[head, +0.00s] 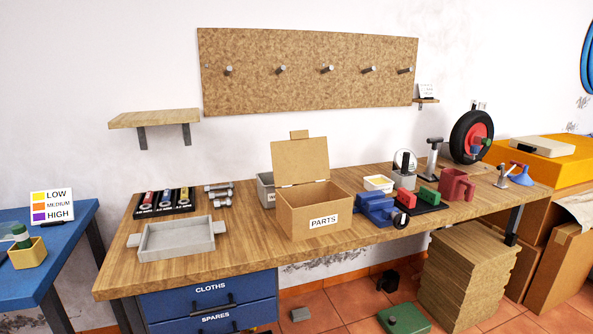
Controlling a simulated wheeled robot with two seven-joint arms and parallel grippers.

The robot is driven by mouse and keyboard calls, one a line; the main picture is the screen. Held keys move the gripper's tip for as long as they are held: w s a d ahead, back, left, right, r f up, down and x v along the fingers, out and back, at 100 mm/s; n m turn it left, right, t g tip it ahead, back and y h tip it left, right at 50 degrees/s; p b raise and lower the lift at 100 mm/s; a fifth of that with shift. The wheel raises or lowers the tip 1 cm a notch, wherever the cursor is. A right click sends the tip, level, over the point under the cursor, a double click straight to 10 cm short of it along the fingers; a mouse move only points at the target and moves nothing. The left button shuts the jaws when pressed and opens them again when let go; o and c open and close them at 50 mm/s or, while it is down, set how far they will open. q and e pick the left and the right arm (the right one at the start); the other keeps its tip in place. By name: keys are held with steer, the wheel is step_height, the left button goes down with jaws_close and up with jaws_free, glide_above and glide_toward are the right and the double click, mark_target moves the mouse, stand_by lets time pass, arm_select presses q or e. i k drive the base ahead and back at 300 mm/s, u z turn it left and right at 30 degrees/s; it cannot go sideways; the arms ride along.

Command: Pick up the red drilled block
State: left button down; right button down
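A small red block (405,196) sits toward the right part of the workbench, beside a blue vise (376,209) and next to a green block (428,197). It seems to rest on or by a black tray (433,208). Any drilled holes are too small to make out. A larger red, open-topped piece with a handle-like side (457,185) stands to its right. Neither of my grippers is in the head view.
An open cardboard PARTS box (310,217) stands mid-bench, left of the vise. A grey tray (177,239) lies at the left front. A white container (379,184) and a wheel (471,138) are behind. Bare wood (246,238) shows between tray and box.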

mark_target(408, 198)
steer(key=z, duration=0.8)
steer(key=i, duration=0.7)
steer(key=z, duration=0.75)
steer(key=i, duration=0.8)
steer(key=u, duration=0.45)
